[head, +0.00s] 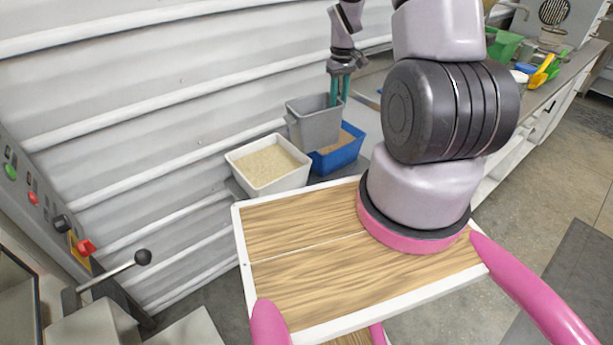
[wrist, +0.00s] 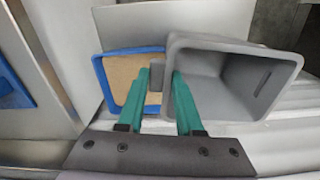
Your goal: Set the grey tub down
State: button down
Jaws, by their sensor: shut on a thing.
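The grey tub (head: 313,128) is roughly upright in the head view, between the white bin and the blue bin. My gripper (head: 339,88) is above its right side, shut on it. In the wrist view my gripper (wrist: 159,73) has teal fingers either side of a small grey part at the tub's near wall. The tub (wrist: 235,85) looks empty inside there. It overlaps the blue bin's edge in the picture. Its underside is hidden, so I cannot tell whether it touches anything below.
The blue bin (head: 345,158) holds brown material; it also shows in the wrist view (wrist: 100,75). The white bin (head: 235,168) holds pale grains. A ribbed metal wall (head: 130,120) stands behind. A counter (head: 560,85) with green and yellow scoops is at the far right.

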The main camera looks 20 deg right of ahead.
jog(key=s+f+n, duration=0.1)
jog(key=s+f, duration=0.1)
jog(key=f, duration=0.9)
jog(key=s+d+f, duration=0.1)
jog(key=s+f, duration=0.1)
jog(key=f, duration=0.9)
jog(key=shift+d+n, duration=0.2)
jog(key=shift+n, duration=0.2)
jog(key=shift+f, duration=0.1)
jog(key=c, duration=0.6)
grip_release()
